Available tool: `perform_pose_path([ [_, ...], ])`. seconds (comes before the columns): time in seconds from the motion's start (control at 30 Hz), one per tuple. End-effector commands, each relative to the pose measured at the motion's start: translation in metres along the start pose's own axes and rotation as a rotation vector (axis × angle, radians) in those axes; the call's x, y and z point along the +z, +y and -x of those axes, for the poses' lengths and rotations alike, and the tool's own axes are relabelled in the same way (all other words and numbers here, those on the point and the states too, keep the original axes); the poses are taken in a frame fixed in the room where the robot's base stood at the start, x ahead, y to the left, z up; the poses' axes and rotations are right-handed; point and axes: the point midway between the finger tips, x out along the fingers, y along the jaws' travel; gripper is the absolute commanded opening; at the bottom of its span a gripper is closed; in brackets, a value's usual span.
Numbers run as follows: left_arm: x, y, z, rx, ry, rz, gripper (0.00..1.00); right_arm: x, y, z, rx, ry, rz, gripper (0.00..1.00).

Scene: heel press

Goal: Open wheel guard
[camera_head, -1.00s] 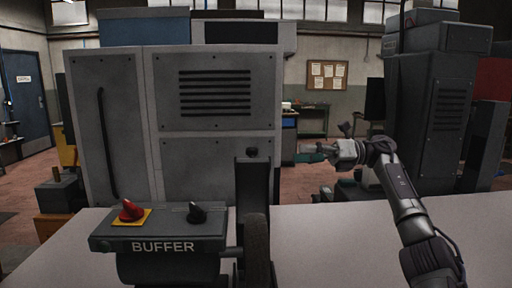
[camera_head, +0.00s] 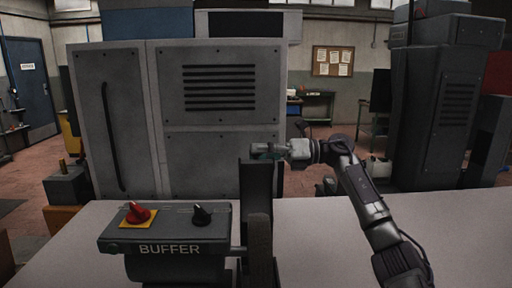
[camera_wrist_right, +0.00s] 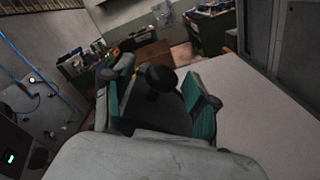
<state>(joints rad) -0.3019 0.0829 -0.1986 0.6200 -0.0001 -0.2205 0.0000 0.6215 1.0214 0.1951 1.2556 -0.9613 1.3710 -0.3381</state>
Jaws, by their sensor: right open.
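The buffer machine (camera_head: 175,240) stands on the bench with a dark upright wheel guard (camera_head: 256,190) at its right side. The wheel (camera_head: 260,245) shows below and in front of the guard. My right gripper (camera_head: 264,153) is at the top of the guard, coming in from the right, and covers the guard's knob in the head view. In the right wrist view, the teal-padded fingers of my right gripper (camera_wrist_right: 160,72) are open, with a round black knob (camera_wrist_right: 160,78) between them. Contact with the knob cannot be told. My left gripper is not in view.
A red switch (camera_head: 137,213) on a yellow plate and a black knob switch (camera_head: 202,214) sit on the buffer's top. A grey cabinet (camera_head: 110,120) stands behind the bench. The pale bench top (camera_head: 330,240) is clear to the right.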

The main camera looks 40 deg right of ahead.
Motion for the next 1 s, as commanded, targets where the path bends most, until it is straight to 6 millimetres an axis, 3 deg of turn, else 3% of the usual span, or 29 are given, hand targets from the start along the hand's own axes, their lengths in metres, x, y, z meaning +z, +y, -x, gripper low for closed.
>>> perform_pose_path([
  [0.4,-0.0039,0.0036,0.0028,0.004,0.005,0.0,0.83,-0.0002,-0.0001,-0.0082,-0.001,0.0,0.001,0.57],
  [0.73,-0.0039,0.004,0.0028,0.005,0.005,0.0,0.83,-0.0002,-0.0001,-0.008,-0.001,0.0,0.001,0.02],
  [1.0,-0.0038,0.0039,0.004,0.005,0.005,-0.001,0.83,0.0008,-0.0006,-0.0078,-0.001,0.0,-0.004,0.0],
])
